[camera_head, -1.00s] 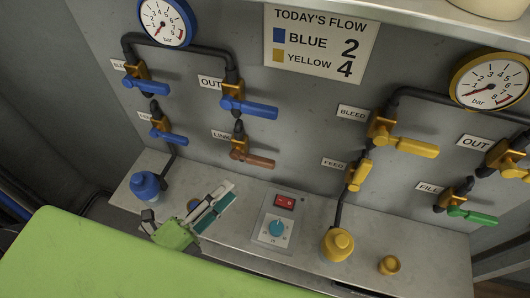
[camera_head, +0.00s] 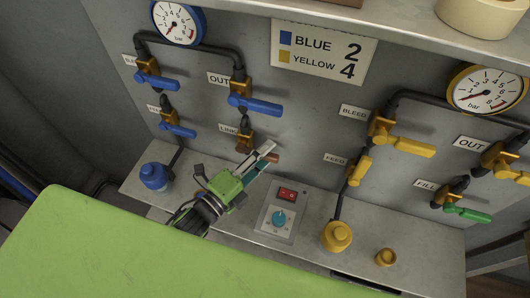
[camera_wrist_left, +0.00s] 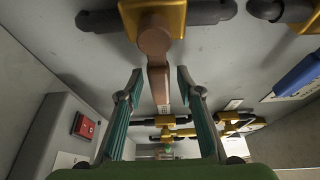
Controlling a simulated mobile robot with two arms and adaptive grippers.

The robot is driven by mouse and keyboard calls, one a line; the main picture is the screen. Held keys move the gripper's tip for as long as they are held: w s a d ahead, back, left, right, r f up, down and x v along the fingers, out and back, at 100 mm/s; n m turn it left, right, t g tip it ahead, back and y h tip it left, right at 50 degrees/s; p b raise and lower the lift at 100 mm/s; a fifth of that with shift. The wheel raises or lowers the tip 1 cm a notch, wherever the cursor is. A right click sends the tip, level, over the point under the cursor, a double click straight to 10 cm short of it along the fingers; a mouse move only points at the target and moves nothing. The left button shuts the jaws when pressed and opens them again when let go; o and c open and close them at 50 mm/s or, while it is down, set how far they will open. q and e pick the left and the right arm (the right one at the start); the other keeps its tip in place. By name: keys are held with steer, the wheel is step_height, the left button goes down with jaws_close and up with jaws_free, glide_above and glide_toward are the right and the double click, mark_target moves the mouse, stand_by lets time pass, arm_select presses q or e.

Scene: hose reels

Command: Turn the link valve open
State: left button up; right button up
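The link valve has an orange body (camera_head: 245,138) and a brown lever (camera_head: 273,158), on the wall panel beside the LINK label (camera_head: 228,129). In the head view its lever points right, partly hidden by my left gripper (camera_head: 264,153). In the left wrist view the brown lever (camera_wrist_left: 155,50) extends from the orange body (camera_wrist_left: 153,14) into the gap between the fingers. My left gripper (camera_wrist_left: 160,82) is open, with one fingertip on each side of the lever and visible gaps. My right gripper is not in view.
Blue valves (camera_head: 252,104) sit above and left of the link valve. Yellow valves (camera_head: 402,140) and a green-levered fill valve (camera_head: 466,213) are to the right. A control box with a red switch (camera_head: 287,195) and blue knob (camera_head: 279,219) stands on the ledge below.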

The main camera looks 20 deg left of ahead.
arm_select(q)
jaws_close()
